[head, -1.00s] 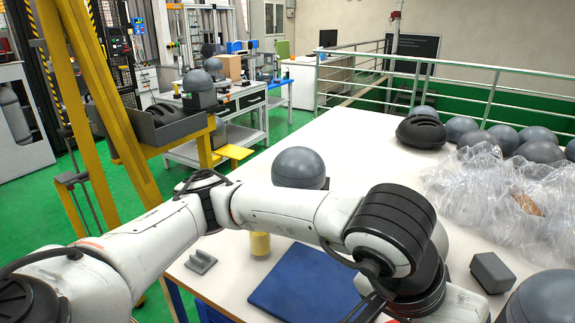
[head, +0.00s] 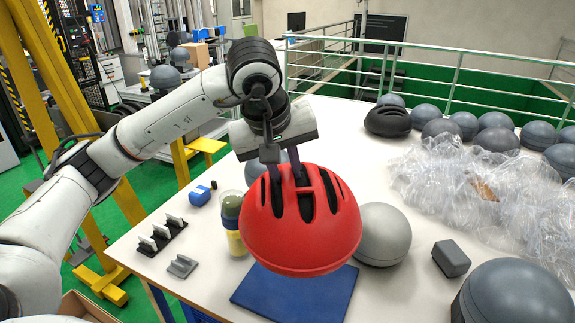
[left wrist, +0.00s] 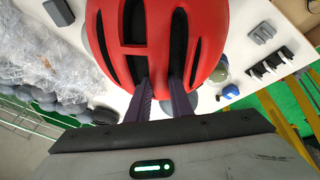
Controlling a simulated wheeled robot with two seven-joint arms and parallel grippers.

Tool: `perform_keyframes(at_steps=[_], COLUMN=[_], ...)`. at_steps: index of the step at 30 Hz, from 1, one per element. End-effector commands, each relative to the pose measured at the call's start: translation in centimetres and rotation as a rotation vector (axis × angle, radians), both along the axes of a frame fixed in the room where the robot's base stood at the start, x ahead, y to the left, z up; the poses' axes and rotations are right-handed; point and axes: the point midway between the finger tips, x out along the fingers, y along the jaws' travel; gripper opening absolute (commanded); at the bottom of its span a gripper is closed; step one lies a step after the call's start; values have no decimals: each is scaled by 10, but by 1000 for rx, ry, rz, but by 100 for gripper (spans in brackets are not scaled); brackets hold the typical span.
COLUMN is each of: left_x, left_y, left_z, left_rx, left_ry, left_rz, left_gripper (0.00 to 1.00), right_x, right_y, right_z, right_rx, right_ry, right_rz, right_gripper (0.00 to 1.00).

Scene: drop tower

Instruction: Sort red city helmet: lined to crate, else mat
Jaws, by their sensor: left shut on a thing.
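My left gripper (head: 283,175) is shut on the red helmet (head: 305,228) by its vented shell and holds it up above the table. In the left wrist view the fingers (left wrist: 163,100) reach into the vents of the helmet (left wrist: 160,35). The helmet's outer top faces me; its inside is hidden, so I cannot tell whether it has a lining. Part of an open cardboard box (head: 82,306) shows at the lower left. My right gripper is not in view.
A grey headform (head: 384,236) stands right of the helmet, and another large one (head: 515,297) is at the lower right. Crumpled clear plastic (head: 470,195), a black helmet (head: 388,121) and several grey domes lie farther back. A small rack (head: 160,236) stands on the left.

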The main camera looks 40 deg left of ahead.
Motion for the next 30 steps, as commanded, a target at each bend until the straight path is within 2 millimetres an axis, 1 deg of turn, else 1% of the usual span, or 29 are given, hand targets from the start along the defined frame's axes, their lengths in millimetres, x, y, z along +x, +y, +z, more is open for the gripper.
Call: perform_keyframes(at_steps=[11,12,29,30], left_x=[-1,0,0,0], left_y=[-1,-1,-1,-1], left_z=[-53,-62,-141,-147], left_rx=[0,0,-1,0], left_ry=[0,-1,0,-2], left_rz=[-3,-3,-4,-4], left_gripper=[0,0,0,0], right_x=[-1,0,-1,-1], right_y=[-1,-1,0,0], right_z=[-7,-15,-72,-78], right_rx=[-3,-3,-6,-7], right_ry=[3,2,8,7], right_rz=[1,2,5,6], right_gripper=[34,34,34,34])
